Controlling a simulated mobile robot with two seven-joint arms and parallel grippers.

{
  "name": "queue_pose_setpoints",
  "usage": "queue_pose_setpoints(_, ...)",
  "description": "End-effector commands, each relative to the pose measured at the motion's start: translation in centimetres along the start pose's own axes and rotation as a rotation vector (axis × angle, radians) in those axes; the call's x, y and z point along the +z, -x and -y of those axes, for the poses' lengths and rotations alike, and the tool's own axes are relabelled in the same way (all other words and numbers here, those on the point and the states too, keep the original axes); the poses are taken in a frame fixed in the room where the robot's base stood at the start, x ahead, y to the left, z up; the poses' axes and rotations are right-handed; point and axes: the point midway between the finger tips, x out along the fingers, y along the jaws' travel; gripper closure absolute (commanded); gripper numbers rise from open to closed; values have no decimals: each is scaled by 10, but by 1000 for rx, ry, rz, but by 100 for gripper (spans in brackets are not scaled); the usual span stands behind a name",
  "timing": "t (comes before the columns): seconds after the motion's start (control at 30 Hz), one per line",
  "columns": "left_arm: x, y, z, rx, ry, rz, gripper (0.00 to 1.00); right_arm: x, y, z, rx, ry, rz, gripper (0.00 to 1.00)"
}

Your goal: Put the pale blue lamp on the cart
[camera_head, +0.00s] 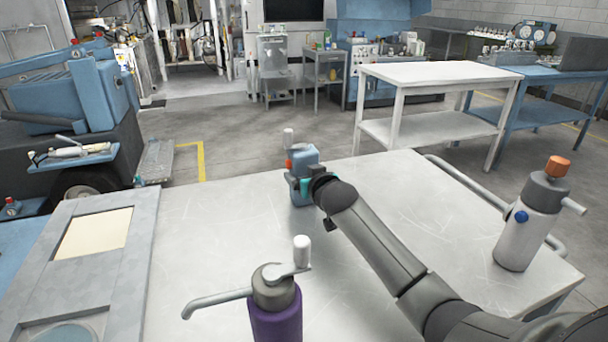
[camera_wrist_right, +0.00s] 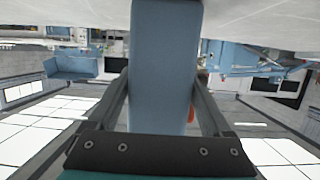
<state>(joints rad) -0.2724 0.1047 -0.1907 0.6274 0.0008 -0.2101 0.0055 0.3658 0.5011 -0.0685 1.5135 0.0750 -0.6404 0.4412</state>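The pale blue, box-like body I take for the lamp (camera_head: 304,158) stands upright near the far edge of the white-topped table, with a white knob and a red-orange part. My right gripper (camera_head: 306,184) reaches it from the front right. In the right wrist view the blue body (camera_wrist_right: 162,70) fills the space between the two fingers, which lie against its sides. Whether its base touches the tabletop is hard to tell. A two-level white stand (camera_head: 440,74) is at the back. I cannot tell which surface is the cart. My left gripper is not in view.
A purple can with a spout (camera_head: 276,318) stands in front, and a white canister with an orange knob (camera_head: 527,235) at right. A grey framed panel (camera_head: 140,235) lies at left. A tubular rail (camera_head: 480,187) runs along the table's right edge. The middle tabletop is clear beside my arm.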

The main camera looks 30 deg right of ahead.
Motion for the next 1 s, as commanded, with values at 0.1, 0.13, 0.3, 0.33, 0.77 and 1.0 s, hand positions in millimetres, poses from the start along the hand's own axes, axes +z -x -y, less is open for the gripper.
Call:
queue_pose_setpoints(0.1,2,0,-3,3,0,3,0,0,0,0,0,0,0,1)
queue_pose_setpoints(0.13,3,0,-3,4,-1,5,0,0,0,0,0,0,0,0)
queue_pose_setpoints(0.3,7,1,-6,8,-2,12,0,0,0,0,0,0,0,0)
queue_pose_setpoints(0.33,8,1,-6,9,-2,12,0,0,0,0,0,0,0,0)
queue_pose_setpoints(0.77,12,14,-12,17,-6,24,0,-3,37,0,-1,2,1,0)
queue_pose_setpoints(1.0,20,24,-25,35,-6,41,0,-3,74,1,-2,0,1,0)
